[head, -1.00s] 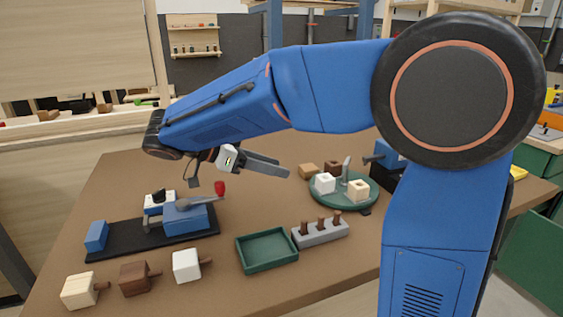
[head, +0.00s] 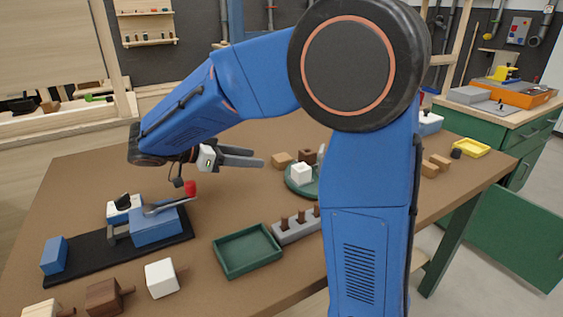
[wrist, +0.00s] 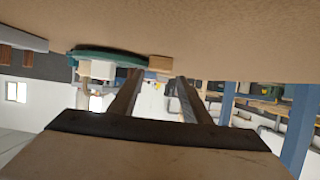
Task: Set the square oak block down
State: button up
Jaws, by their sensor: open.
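A tan square block (head: 281,159), which looks like the oak one, rests on the brown table just left of the round green stand (head: 292,184). My gripper (head: 259,158) is open and empty, left of this block, with its fingertips a little short of it. In the upside-down wrist view, the tan block (wrist: 160,63) shows beyond the gap between the open fingers (wrist: 158,78), beside the green stand (wrist: 105,54). A white block (head: 301,173) sits on the stand and a dark brown block (head: 307,157) lies behind it. My arm hides the stand's right side.
A green tray (head: 247,250) and a grey peg holder (head: 296,230) stand in front. A blue fixture (head: 155,226) with a red-knobbed lever is on a black base at left. Several pegged blocks line the front left edge. The table left of the gripper's fingers is partly clear.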

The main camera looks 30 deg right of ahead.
jog(key=shift+r+x, duration=0.15)
jog(key=shift+x, duration=1.75)
jog(key=shift+r+x, duration=0.1)
jog(key=shift+x, duration=1.85)
jog(key=c, duration=0.8)
notch_tip(320, 180, up, 17)
send_over(275, 158)
jog(key=a, duration=0.2)
jog(key=f, duration=0.7)
jog(key=shift+s+d, duration=0.15)
jog(key=shift+d, duration=0.1)
